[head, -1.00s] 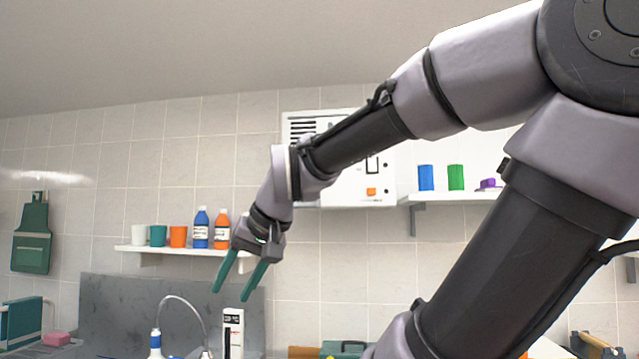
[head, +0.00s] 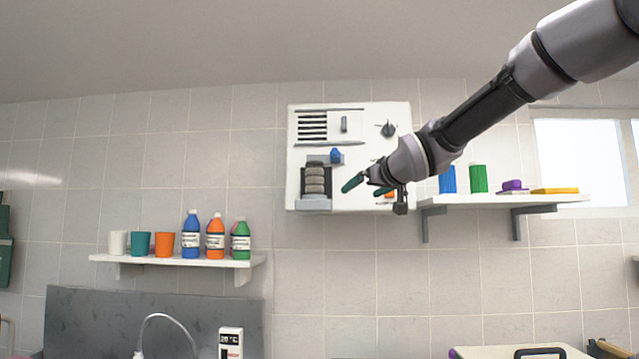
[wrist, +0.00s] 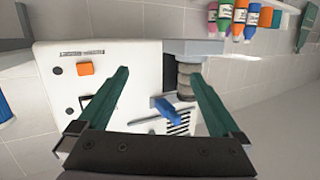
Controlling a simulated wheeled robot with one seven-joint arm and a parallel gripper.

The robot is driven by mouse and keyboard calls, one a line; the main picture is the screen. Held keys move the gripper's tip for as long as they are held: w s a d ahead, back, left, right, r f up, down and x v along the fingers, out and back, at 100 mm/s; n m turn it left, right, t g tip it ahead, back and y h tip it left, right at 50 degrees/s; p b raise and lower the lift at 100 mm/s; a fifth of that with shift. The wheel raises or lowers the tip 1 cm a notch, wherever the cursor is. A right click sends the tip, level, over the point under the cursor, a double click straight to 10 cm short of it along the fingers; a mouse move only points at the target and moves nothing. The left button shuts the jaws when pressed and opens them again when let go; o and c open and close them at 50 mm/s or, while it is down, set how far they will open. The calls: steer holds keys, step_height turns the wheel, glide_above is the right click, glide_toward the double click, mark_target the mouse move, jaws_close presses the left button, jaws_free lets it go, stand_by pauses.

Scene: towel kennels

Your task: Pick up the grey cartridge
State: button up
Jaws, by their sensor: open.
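The grey cartridge (head: 315,181) is ribbed and sits upright in a dark slot at the lower left of the white wall unit (head: 350,119). In the wrist view the cartridge (wrist: 185,83) shows beside the right finger's tip, which partly overlaps it. A blue lever (head: 336,156) is just above and right of the slot; the lever also shows between the fingers in the wrist view (wrist: 167,109). My gripper (head: 366,186) is open and empty, in front of the unit and right of the cartridge. Its green fingers also show in the wrist view (wrist: 158,73).
A grey ledge (head: 316,204) lies under the cartridge. An orange button (wrist: 86,69) and a dark knob (head: 388,130) are on the unit. A right shelf (head: 505,199) holds blue, green, purple and yellow items. A lower left shelf (head: 195,261) holds cups and bottles.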

mark_target(319, 181)
steer(key=w+a+r+n+y, duration=0.1)
steer(key=w+a, duration=0.1)
steer(key=a, duration=0.1)
steer(key=w+a+r+y, duration=0.1)
steer(key=w+a, duration=0.1)
steer(key=a, duration=0.1)
steer(key=w+a+r+n+y, duration=0.1)
steer(key=w+a+r, duration=0.1)
steer(key=a, duration=0.1)
steer(key=shift+a+n+t, duration=0.3)
steer(key=shift+a, duration=0.05)
steer(key=shift+d+x, duration=0.2)
steer(key=shift+x, duration=2.95)
steer(key=shift+w, duration=0.1)
steer(key=shift+c, duration=0.3)
steer(key=c, duration=1.4)
